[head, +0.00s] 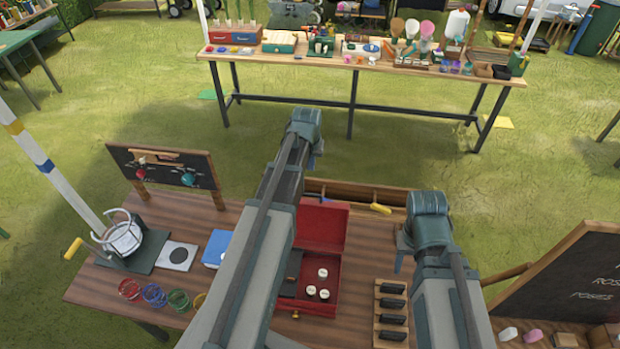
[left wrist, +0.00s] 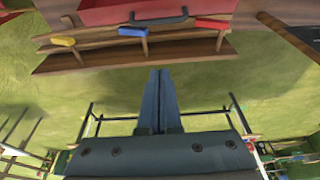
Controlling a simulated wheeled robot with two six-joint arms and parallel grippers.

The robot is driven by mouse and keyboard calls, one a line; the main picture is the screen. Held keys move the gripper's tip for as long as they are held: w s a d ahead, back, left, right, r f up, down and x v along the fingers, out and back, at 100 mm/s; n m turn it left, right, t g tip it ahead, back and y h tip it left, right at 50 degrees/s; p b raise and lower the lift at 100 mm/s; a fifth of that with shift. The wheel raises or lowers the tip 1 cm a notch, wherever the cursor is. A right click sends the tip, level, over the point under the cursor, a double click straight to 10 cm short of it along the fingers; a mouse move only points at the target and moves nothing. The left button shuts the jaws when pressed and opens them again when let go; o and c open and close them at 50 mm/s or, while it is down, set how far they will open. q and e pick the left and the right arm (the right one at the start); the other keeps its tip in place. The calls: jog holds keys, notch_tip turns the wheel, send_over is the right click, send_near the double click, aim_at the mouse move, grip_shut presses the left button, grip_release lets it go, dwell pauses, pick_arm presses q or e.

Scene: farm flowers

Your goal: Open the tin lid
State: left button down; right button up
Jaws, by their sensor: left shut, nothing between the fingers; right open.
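The red tin (head: 327,285) is on the near wooden table, with its lid (head: 321,224) raised at the back. Several white round pieces lie inside; my left arm covers the tin's left part. In the left wrist view a red panel with a dark handle (left wrist: 158,18) shows at the top edge, apparently the tin's lid. My left gripper (left wrist: 160,72) is shut and empty, its fingers beyond the table edge over grass, apart from the panel. My right gripper (head: 403,250) is open and empty, right of the tin; its fingers are mostly hidden.
A wooden rack with coloured handles (left wrist: 132,32) runs along the table's far edge. A block with dark pieces (head: 391,310) stands right of the tin. A blue box (head: 216,248) and coloured rings (head: 154,296) lie left. A chalkboard (head: 560,275) stands right.

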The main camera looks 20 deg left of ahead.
pick_arm(q)
jog(key=d+b+x, duration=0.1)
jog(key=b+x, duration=0.9)
jog(key=s+p, duration=0.1)
jog(key=s, duration=0.3)
jog(key=shift+r, duration=0.2)
jog(key=shift+s, duration=0.1)
jog(key=shift+t, duration=0.4)
jog(key=s, duration=0.1)
jog(key=s+d, duration=0.1)
jog(key=s, duration=0.1)
jog(key=s+r, duration=0.1)
jog(key=shift+s+d+r, duration=0.1)
jog(key=shift+s+d, duration=0.05)
jog(key=shift+s, duration=0.25)
jog(key=shift+r+p, duration=0.1)
jog(key=shift+p, duration=0.2)
